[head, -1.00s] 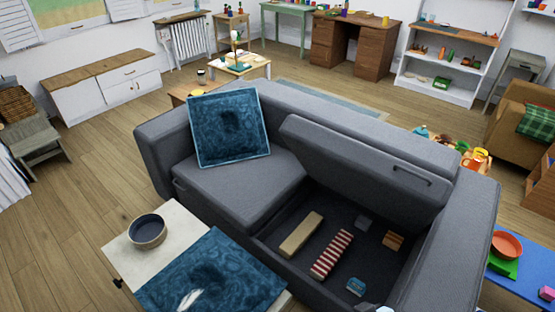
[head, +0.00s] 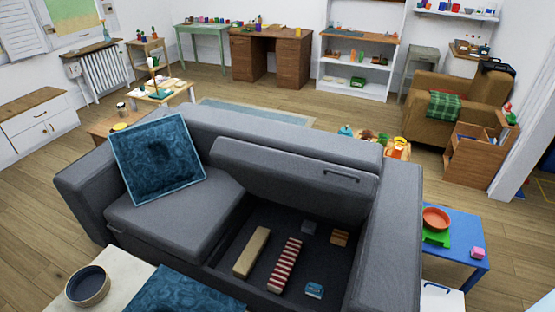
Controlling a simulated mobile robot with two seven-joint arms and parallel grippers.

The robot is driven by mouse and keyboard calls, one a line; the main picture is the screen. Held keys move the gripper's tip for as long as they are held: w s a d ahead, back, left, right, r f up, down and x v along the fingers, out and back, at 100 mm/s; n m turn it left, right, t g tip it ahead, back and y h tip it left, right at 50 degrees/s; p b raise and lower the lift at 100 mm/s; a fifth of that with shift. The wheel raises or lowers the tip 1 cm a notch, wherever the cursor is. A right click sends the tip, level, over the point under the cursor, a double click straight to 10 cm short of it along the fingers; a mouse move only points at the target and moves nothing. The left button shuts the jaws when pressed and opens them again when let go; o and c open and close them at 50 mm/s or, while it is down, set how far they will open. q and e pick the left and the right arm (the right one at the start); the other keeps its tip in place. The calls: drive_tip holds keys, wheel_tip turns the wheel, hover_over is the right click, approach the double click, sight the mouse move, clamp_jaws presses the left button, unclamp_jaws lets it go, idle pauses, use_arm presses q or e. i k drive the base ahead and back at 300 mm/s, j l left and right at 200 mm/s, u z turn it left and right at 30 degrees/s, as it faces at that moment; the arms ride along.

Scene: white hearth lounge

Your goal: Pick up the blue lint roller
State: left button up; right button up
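I cannot make out a blue lint roller for certain. A small blue and white item (head: 314,290) lies in the open storage compartment (head: 262,228) of the grey sofa, near its front right; it is too small to tell what it is. Neither of my grippers is in the head view.
The compartment also holds a beige block (head: 252,251), a red-and-white striped item (head: 285,264) and small blocks. Its seat lid (head: 290,193) is raised. A blue table (head: 462,240) stands right of the sofa. A bowl (head: 88,285) stands on a pale surface in front.

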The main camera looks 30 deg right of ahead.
sight(314, 290)
drive_tip(key=z, duration=1.3)
drive_tip(key=u, duration=1.5)
drive_tip(key=z, duration=1.5)
drive_tip(key=i+l+z, duration=0.15)
drive_tip(key=z, duration=0.25)
drive_tip(key=i+l+z, duration=0.1)
drive_tip(key=i+z, duration=0.15)
drive_tip(key=z, duration=0.15)
